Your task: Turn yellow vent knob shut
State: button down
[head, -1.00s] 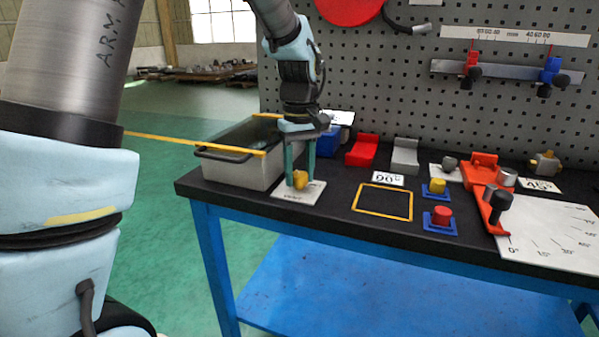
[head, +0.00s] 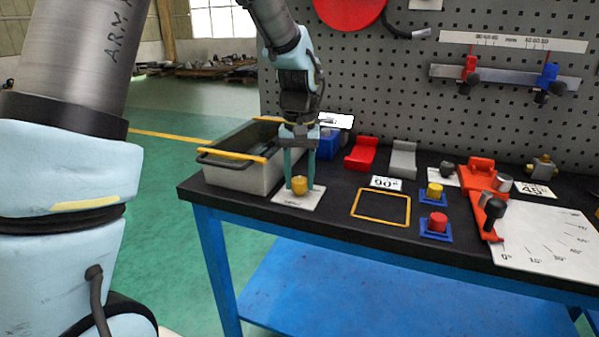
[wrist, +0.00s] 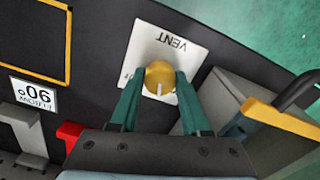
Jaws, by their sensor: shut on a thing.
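The yellow vent knob (head: 299,185) sits on a white plate (head: 312,199) at the left front of the bench. In the wrist view the knob (wrist: 160,76) is round on top with a pale pointer line. The plate (wrist: 148,45) there reads VENT, and its other markings are partly hidden. My gripper (head: 300,186) points down over the plate with its two teal fingers on either side of the knob. In the wrist view my gripper (wrist: 159,84) is shut on the knob, the fingertips at its sides.
A grey bin (head: 238,176) with yellow edges stands close to the left of my gripper. A yellow outlined square (head: 381,207) lies bare to the right. Blue-based yellow (head: 434,190) and red (head: 438,222) buttons and an orange lever (head: 489,215) are farther right.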

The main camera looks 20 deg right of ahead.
aim_at(300, 179)
jog(key=m+p, duration=0.3)
jog(key=m, duration=0.3)
jog(key=shift+r+m, duration=0.15)
jog(key=shift+m, duration=0.15)
jog(key=m+p, duration=0.3)
jog(key=m, duration=0.2)
jog(key=shift+m, duration=0.4)
jog(key=shift+c, duration=1.8)
grip_release()
notch_tip(300, 179, up, 10)
jog(key=b, duration=0.1)
jog(key=shift+r, duration=0.25)
